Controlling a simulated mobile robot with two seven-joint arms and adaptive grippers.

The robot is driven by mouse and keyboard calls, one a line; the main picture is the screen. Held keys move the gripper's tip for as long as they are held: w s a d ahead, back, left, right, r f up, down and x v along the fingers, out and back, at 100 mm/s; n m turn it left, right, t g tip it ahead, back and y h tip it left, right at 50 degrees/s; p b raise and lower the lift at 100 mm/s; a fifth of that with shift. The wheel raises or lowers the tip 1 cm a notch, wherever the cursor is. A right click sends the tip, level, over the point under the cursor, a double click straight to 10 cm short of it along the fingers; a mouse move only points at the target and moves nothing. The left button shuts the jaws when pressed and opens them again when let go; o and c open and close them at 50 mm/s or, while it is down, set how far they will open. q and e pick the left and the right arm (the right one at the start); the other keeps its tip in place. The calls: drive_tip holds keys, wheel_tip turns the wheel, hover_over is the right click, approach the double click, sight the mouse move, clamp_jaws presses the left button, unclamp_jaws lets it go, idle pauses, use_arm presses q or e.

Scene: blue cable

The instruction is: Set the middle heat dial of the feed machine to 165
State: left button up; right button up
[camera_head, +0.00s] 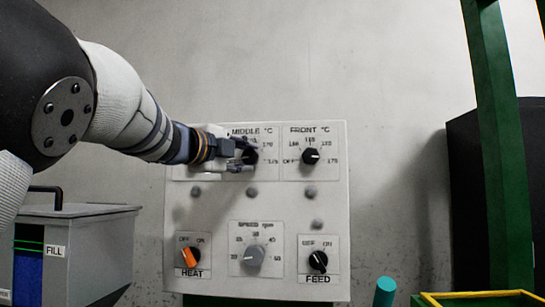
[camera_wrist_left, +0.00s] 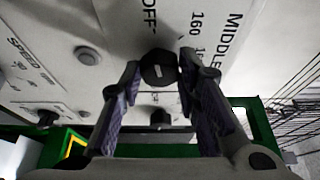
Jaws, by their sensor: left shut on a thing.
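The middle heat dial (camera_head: 250,156) is a black round knob under the "MIDDLE °C" label, at the top of the white control panel (camera_head: 210,212). My left gripper (camera_head: 241,158) reaches it from the left, and its fingers partly cover the knob and scale in the head view. In the left wrist view, the dial (camera_wrist_left: 158,68) sits between the two fingertips of the gripper (camera_wrist_left: 159,76), which is shut on it. "OFF" and "160" show beside the dial there. The pointer direction and exact setting cannot be read. My right gripper is not in view.
The front heat dial (camera_head: 310,156) is close on the right. Below are the orange heat switch (camera_head: 190,257), grey speed dial (camera_head: 253,256) and black feed switch (camera_head: 318,261). A grey FILL bin (camera_head: 100,245) stands left, a green post (camera_head: 500,150) right.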

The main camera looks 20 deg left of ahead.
use_arm(q)
drive_tip(key=shift+r, duration=0.1)
drive_tip(key=shift+c, duration=0.8)
drive_tip(key=shift+m, duration=0.3)
drive_tip(key=m, duration=0.1)
drive_tip(key=m+g, duration=0.1)
drive_tip(key=m, duration=0.1)
drive_tip(key=shift+d+r+g+y, duration=0.15)
drive_tip(key=shift+r+g+y, duration=0.05)
drive_tip(key=shift+g+y, duration=0.1)
drive_tip(key=m+y, duration=0.1)
drive_tip(key=m, duration=0.1)
drive_tip(key=m+g+y, duration=0.1)
drive_tip(key=m, duration=0.2)
drive_tip(key=shift+w+d+r+g, duration=0.1)
drive_tip(key=shift+d+r+g, duration=0.05)
drive_tip(key=shift+g, duration=0.15)
drive_tip(key=m, duration=0.1)
drive_tip(key=m+y, duration=0.1)
drive_tip(key=m+g+y, duration=0.1)
drive_tip(key=shift+w+d+m, duration=0.1)
drive_tip(key=shift+d+m, duration=0.15)
drive_tip(key=shift+m, duration=0.05)
drive_tip(key=shift+d+m+g+y, duration=0.1)
drive_tip(key=shift+m+g+y, duration=0.2)
drive_tip(key=shift+m+y, duration=0.85)
